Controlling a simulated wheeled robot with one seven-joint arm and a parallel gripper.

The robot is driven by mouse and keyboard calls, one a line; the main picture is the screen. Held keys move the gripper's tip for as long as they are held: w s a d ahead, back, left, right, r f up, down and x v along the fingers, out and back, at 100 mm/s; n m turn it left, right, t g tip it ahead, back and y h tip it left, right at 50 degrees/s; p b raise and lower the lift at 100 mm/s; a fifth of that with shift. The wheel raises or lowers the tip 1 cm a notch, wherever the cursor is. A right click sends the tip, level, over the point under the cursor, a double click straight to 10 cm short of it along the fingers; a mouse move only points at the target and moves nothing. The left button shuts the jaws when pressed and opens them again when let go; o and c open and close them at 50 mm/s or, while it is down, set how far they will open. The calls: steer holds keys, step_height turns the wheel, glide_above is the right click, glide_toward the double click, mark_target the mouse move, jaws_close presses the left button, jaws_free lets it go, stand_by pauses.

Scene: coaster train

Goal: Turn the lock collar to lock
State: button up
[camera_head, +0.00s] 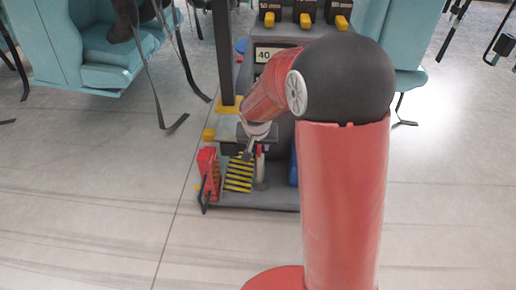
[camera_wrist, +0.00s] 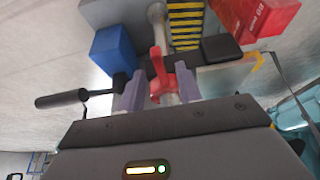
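The lock collar looks to be the red part with a raised lever (camera_wrist: 158,72) on a pale post (camera_wrist: 156,14) in the wrist view. My gripper (camera_wrist: 159,87) has its two grey fingers apart, one on each side of the red part. A gap shows between each finger and the red part, so the gripper is open around it and does not grip it. In the head view my gripper (camera_head: 249,150) points down beside the pale post (camera_head: 260,168), and my arm hides part of this area. I cannot read any lock mark.
A yellow-and-black striped plate (camera_head: 239,174) and a red box (camera_head: 208,174) stand beside the post on the dark base. The wrist view shows a blue block (camera_wrist: 113,50) and a black-handled bar (camera_wrist: 62,99) near the fingers. Teal seats (camera_head: 112,50) stand behind; the front floor is clear.

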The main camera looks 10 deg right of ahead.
steer(key=shift+x, duration=1)
steer(key=shift+c, duration=0.4)
jaws_close()
